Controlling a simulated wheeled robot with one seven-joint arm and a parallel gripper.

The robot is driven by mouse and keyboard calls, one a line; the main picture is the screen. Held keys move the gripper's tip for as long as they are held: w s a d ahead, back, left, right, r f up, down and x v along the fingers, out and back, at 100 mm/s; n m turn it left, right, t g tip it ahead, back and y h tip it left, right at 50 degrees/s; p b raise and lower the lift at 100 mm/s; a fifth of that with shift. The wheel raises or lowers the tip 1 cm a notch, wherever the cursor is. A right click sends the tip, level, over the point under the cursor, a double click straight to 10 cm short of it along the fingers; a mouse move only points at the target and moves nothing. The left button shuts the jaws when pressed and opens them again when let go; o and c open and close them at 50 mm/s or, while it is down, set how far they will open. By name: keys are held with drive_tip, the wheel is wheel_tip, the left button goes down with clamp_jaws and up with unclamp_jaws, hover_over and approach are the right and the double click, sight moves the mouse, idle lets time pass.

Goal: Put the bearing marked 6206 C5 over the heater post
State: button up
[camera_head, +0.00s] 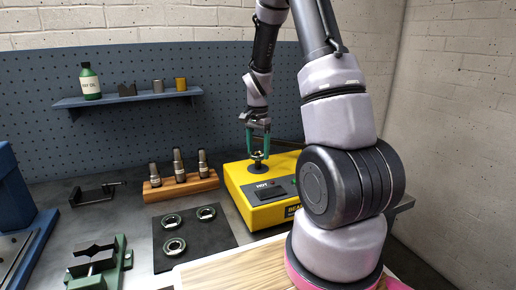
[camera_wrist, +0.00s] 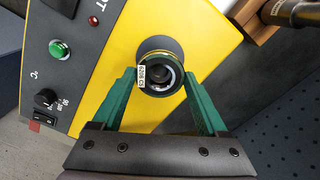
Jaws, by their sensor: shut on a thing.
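The heater is a yellow box (camera_head: 236,185) on the bench, with a dark round base (camera_head: 258,168) for its post on top. My gripper (camera_head: 258,154) is above that base, pointing down, with green fingers shut on a bearing (camera_head: 258,156). In the wrist view, the bearing (camera_wrist: 160,72) is a dark and silver ring between the fingertips (camera_wrist: 160,80), with a white label reading about 6206 C5, its last character unclear. A dark round end, apparently the heater post (camera_wrist: 160,74), shows inside its bore. I cannot tell how far the ring is down the post.
Several bearings, such as one ring (camera_head: 174,246), lie on a black mat (camera_head: 217,234) left of the heater. A wooden block (camera_head: 160,190) with upright dark tools stands behind the mat. A green vise (camera_head: 97,262) is at the front left.

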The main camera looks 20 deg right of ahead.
sight(258, 160)
drive_tip(key=shift+f, duration=2.3)
drive_tip(key=o, duration=1.2)
drive_tip(key=shift+c, duration=0.2)
drive_tip(key=shift+r, duration=0.1)
drive_tip(key=shift+r, duration=4.45)
